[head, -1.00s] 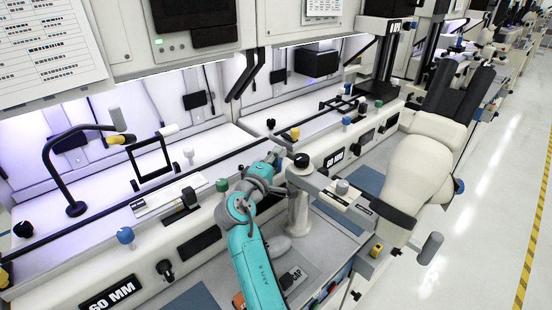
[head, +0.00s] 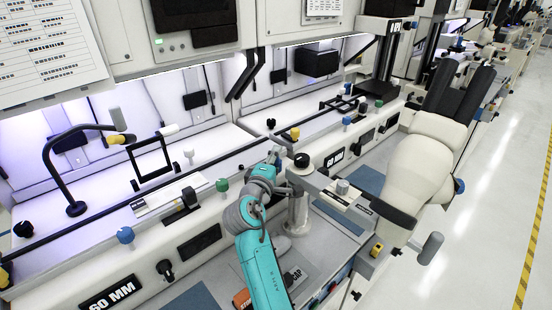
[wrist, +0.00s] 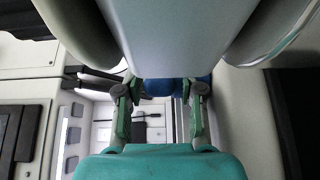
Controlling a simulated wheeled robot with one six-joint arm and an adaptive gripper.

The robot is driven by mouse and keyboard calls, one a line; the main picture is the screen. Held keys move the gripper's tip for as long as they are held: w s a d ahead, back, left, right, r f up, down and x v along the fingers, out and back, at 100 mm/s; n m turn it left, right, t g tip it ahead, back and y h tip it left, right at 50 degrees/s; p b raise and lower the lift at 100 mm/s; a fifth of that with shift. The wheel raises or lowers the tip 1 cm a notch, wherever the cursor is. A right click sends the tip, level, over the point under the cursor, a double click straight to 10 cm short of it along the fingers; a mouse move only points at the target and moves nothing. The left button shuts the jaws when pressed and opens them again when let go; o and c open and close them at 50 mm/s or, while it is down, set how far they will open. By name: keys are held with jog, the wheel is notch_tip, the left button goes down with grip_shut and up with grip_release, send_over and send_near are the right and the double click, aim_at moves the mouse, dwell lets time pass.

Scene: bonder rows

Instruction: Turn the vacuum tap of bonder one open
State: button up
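My gripper (head: 279,160) is at the far end of my teal arm, beside the dark-capped post and the front ledge of the bonder. In the wrist view my gripper (wrist: 160,92) shows two green fingers set apart. A blue rounded part (wrist: 158,88) shows between and behind the fingertips, partly hidden by a large grey body; I cannot tell whether the fingers touch it. Coloured knobs stand along the ledges: a blue knob (head: 125,236), a green knob (head: 222,185), a yellow knob (head: 294,133) and another blue knob (head: 347,121). No label shows which one is the vacuum tap.
The dark-capped post (head: 302,161) and its grey bracket stand close to my arm's right. A black curved lamp arm (head: 55,165) stands at left. The aisle floor (head: 497,225) is clear.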

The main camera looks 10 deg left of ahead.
jog(key=s+a, duration=0.1)
jog(key=s, duration=1)
jog(key=shift+s+a, duration=0.25)
jog(key=shift+s, duration=0.05)
